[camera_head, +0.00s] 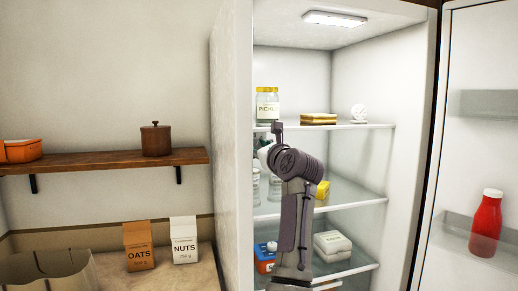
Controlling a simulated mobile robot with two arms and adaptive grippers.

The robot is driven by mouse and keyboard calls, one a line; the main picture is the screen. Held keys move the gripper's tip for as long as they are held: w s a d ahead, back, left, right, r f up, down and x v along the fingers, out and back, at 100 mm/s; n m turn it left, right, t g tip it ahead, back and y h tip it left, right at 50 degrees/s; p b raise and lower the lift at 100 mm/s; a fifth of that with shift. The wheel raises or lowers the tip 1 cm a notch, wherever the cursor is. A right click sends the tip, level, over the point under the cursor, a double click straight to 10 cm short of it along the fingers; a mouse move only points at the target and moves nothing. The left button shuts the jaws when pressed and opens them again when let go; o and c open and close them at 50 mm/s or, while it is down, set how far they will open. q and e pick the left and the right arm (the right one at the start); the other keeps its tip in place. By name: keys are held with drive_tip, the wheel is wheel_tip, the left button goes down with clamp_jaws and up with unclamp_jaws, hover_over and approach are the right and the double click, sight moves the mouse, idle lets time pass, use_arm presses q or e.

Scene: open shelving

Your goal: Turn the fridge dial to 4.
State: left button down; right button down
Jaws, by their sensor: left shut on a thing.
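A small round white dial (358,112) with faint marks shows at the right end of the fridge's top shelf level. Its setting is too small to read. My left gripper (277,128) is inside the open fridge, to the left of the dial and apart from it in the picture. My left arm comes up from below, and its wrist covers much of the gripper. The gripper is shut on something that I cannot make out. My right gripper is not in view.
The open fridge door (475,150) with a red bottle (486,224) stands at the right.

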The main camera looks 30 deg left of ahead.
use_arm(q)
drive_tip(key=shift+m+t, duration=0.3)
drive_tip(key=shift+m, duration=1.8)
drive_tip(key=c, duration=1.1)
unclamp_jaws()
drive_tip(key=v, duration=0.7)
drive_tip(key=shift+s+d+f, duration=0.1)
drive_tip(key=shift+d, duration=0.15)
